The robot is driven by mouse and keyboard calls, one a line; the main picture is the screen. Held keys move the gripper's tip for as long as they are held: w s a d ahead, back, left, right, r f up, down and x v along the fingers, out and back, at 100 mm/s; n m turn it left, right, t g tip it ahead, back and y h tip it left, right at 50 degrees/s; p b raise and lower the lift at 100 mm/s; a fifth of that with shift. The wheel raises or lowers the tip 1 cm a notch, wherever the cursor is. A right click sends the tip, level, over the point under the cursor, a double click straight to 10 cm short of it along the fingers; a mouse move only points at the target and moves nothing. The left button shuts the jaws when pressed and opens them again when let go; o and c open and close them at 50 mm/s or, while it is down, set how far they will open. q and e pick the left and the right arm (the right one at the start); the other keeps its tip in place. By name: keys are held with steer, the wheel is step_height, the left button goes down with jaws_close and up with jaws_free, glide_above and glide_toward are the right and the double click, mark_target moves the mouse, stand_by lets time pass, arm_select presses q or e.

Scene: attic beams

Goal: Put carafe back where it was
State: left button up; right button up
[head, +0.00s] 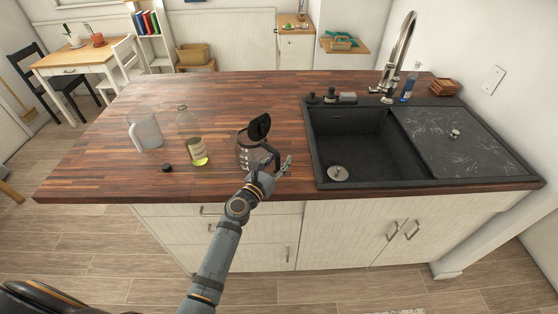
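The carafe (246,155) is a glass jug with a black top tilted up. It appears to stand upright on the wooden counter (215,100) near the front edge, left of the sink. My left gripper (279,165) is at the carafe's right side, by its handle. The gripper and wrist partly cover the carafe's lower right. Its fingers are too small and overlapped to tell whether they are closed on the handle. My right gripper is out of view.
A clear pitcher (148,132), a bottle with yellowish liquid (196,150) and a small black cap (167,168) are left of the carafe. The black sink (350,130) with a tall faucet (402,45) is to the right. The counter behind the carafe is clear.

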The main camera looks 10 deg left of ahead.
arm_select(q)
steer(key=shift+r, duration=0.1)
steer(key=shift+s+a, duration=0.1)
steer(key=shift+s, duration=0.1)
steer(key=b+v, duration=0.1)
steer(key=v, duration=1)
steer(key=shift+s+b, duration=0.3)
steer(key=shift+b, duration=0.05)
steer(key=shift+r, duration=0.1)
